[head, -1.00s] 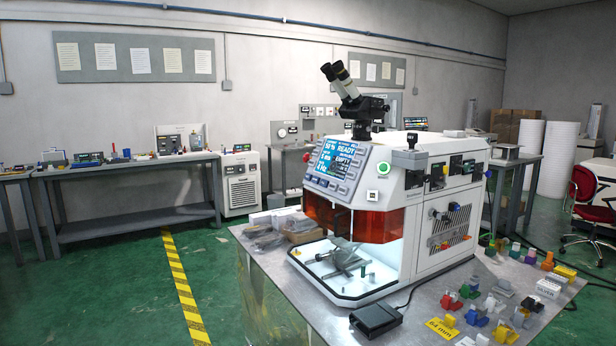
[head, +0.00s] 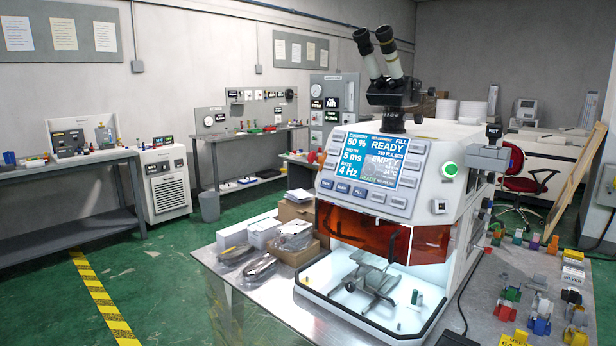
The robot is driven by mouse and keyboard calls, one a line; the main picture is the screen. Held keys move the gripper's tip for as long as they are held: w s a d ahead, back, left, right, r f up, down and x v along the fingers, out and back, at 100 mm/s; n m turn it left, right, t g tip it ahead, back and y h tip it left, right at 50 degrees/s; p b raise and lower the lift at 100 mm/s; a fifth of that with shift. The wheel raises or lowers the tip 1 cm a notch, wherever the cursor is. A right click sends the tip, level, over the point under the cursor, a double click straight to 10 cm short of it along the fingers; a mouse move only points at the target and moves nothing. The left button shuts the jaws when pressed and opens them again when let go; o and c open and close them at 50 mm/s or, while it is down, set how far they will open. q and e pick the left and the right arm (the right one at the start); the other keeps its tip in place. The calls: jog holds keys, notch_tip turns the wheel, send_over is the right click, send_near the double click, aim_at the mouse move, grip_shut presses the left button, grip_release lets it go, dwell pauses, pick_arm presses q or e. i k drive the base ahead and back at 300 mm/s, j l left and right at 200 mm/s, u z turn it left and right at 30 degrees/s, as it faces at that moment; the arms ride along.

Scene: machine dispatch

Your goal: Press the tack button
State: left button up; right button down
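The white bench-top machine (head: 468,208) stands on the metal table, with a microscope head (head: 388,62) on top. Its tilted front panel has a lit blue screen (head: 372,158) reading READY, 50 %, 5 ms and 4 Hz. Grey buttons (head: 342,187) sit below and beside the screen; I cannot read a tack label on any of them. A round green button (head: 450,169) is right of the screen, and a small square white button (head: 438,207) is below it. An orange shield (head: 362,229) hangs over the lit work chamber (head: 335,288). Neither of my grippers is in view.
Boxes (head: 298,210) and bagged parts (head: 258,268) lie left of the machine. Small coloured fixtures (head: 540,315) crowd the table (head: 490,275) at right. Green floor is open at left, with a yellow striped line (head: 105,300). A red chair (head: 520,180) stands behind.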

aim_at(325, 184)
jog(key=i+j+z, duration=0.1)
jog(key=j, duration=0.3)
jog(key=i+j+z, duration=0.1)
jog(key=j, duration=0.3)
jog(key=i+j, duration=0.2)
jog(key=j, duration=0.25)
jog(key=i+j+z, duration=0.15)
jog(key=j, duration=0.25)
